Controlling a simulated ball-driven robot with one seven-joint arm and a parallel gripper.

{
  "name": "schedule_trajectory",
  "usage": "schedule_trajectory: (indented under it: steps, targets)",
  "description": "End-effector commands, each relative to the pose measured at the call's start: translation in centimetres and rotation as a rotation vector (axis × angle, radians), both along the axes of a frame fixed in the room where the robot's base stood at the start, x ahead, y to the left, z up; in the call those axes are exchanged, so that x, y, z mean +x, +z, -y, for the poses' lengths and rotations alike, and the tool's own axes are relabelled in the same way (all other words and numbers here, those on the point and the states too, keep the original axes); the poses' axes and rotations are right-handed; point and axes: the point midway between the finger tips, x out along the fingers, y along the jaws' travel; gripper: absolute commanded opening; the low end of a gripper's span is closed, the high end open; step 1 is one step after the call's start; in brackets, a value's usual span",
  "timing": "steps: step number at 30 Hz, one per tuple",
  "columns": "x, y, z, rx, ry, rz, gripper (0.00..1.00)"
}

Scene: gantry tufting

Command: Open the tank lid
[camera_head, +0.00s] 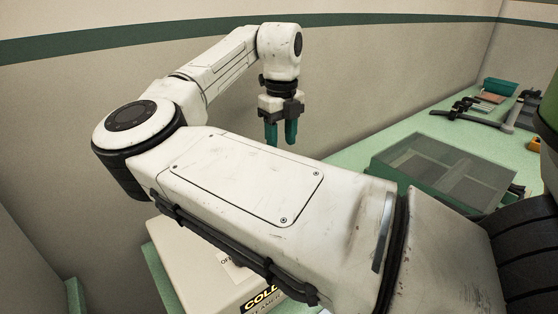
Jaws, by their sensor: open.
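A white box (184,262) with a partly readable "COLD" label stands low in the picture, mostly hidden behind my arm. A green container (392,178) with a grey see-through top panel (450,165) sits on the green bench at right; the panel lies over it. I cannot tell which of these is the tank whose lid the task names, and no handle shows clearly. My gripper (281,142) points down with its teal fingers apart and nothing between them. It is up in front of the wall, left of the container and apart from both.
The green bench (352,150) runs along the wall at right. A teal tray (501,86) and dark bar-like tools (480,116) lie farther along it. Beige walls with a green stripe close off the back. My arm crosses the middle and hides much below.

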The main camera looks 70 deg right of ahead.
Motion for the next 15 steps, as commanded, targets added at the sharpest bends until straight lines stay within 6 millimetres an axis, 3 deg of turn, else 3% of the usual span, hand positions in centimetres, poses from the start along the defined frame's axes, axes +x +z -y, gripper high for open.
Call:
schedule_trajectory:
  steps: [7, 15]
  targets:
    - [0.0, -4.2, -0.1, 0.001, 0.001, 0.001, 0.48]
    - [0.0, -6.3, 0.0, -0.002, 0.001, 0.001, 0.48]
